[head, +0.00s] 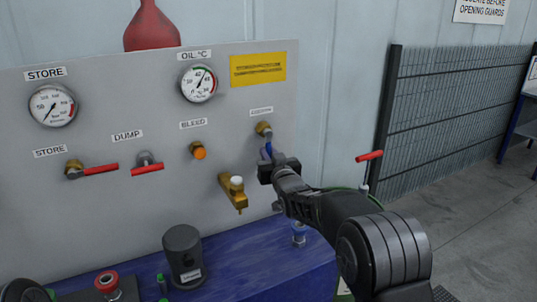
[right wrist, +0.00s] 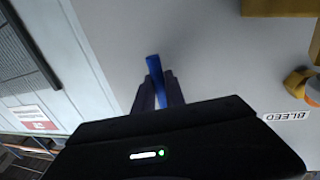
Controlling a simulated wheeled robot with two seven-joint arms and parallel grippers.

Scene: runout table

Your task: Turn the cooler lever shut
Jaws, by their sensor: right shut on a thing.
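The cooler lever (head: 268,149) is a blue handle on a brass valve (head: 263,128) at the right side of the grey panel, under a small label. In the head view it points down from the valve. My right gripper (head: 271,160) is at the lever's lower part and shut on it. In the right wrist view the blue lever (right wrist: 154,72) stands between the two dark fingers of the right gripper (right wrist: 155,90), its end sticking out past them. The fingers hide part of the lever.
The panel (head: 120,210) also carries red store (head: 100,169) and dump (head: 147,170) levers, an orange bleed knob (head: 199,153) and a brass tap (head: 234,190) close left of my right gripper. A dark canister (head: 183,255) stands on the blue surface below. A red-handled lever (head: 369,156) stands right.

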